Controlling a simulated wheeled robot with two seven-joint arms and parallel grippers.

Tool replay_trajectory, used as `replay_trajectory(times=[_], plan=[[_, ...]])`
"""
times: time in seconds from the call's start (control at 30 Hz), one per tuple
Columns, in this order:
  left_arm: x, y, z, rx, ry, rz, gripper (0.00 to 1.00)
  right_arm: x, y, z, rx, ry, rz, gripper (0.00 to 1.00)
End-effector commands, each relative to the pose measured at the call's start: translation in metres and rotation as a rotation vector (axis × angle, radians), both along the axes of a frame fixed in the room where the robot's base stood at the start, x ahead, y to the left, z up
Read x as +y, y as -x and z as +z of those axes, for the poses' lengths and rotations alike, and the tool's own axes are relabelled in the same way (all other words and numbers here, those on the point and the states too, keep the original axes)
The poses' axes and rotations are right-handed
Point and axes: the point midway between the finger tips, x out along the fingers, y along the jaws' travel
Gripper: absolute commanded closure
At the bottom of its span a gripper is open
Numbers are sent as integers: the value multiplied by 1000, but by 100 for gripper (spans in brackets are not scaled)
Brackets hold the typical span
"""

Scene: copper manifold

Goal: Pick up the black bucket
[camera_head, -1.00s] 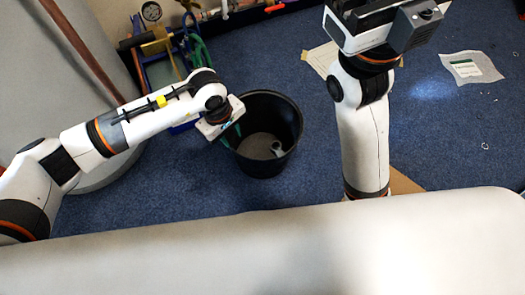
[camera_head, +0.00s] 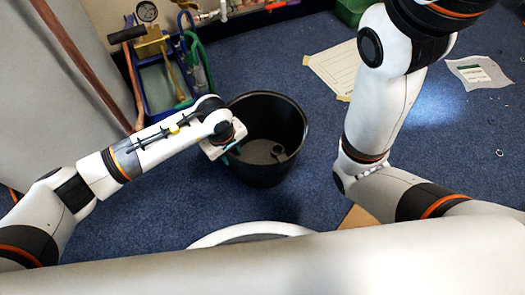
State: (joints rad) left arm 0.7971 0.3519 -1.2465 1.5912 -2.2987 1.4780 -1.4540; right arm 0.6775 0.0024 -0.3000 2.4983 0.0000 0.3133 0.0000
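A blue crate (camera_head: 158,108) with a gauge (camera_head: 147,11) and hoses stands behind left. A paper sheet (camera_head: 338,68) and a bag (camera_head: 478,72) lie on the carpet to the right. A cardboard piece (camera_head: 357,217) lies front right.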

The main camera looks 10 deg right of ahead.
Motion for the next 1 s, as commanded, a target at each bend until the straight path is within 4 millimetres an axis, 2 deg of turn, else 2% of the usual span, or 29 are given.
replay_trajectory(times=[0.07,0.33,0.5,0.53,1.0], plan=[[-1,-1,-9,1,1,1,69,0,4,-4,-11,1,0,64],[-1,-1,-8,0,1,1,69,0,5,-1,-13,1,-1,64],[-1,-1,-8,0,1,1,97,0,5,-1,-13,1,-1,64],[-1,-1,-8,0,1,1,100,0,5,-1,-13,1,-1,64],[-1,-1,-8,0,1,1,100,0,5,-2,-14,1,0,64]])
